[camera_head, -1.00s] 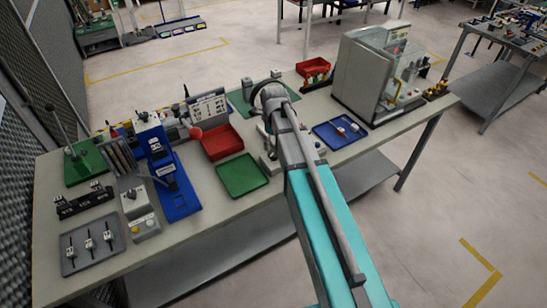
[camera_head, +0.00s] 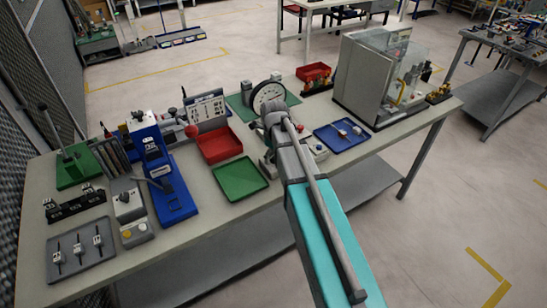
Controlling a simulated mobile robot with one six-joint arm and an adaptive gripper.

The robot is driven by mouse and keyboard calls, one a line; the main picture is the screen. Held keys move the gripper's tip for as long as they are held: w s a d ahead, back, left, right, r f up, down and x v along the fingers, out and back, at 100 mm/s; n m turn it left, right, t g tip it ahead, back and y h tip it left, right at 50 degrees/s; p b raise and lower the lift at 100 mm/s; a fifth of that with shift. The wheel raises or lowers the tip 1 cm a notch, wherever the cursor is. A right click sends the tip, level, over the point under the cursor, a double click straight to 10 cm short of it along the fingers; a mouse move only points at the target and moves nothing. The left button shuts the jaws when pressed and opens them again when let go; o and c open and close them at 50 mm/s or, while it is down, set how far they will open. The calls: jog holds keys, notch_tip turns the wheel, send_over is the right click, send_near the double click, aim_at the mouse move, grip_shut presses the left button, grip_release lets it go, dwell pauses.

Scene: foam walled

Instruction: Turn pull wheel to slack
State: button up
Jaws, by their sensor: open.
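A round white dial (camera_head: 268,97) with a dark rim stands on a green plate (camera_head: 238,107) at the back middle of the workbench, just beyond the end of my arm. I cannot make out a pull wheel for certain; it may be hidden behind my arm. A grey-white device (camera_head: 267,166), partly covered by my arm, sits below the wrist. My arm reaches in from the bottom right, its wrist over the bench in front of the dial. My gripper's fingers are hidden behind the wrist, so no contact can be seen.
A red bin (camera_head: 222,148) and green tray (camera_head: 240,178) lie left of my arm. A blue tray (camera_head: 341,136) and glass-fronted cabinet (camera_head: 385,75) stand right. A blue fixture (camera_head: 172,195) and grey tray (camera_head: 80,255) are farther left. The front middle bench edge is clear.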

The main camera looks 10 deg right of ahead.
jog(key=c, duration=1.1)
jog(key=shift+c, duration=0.2)
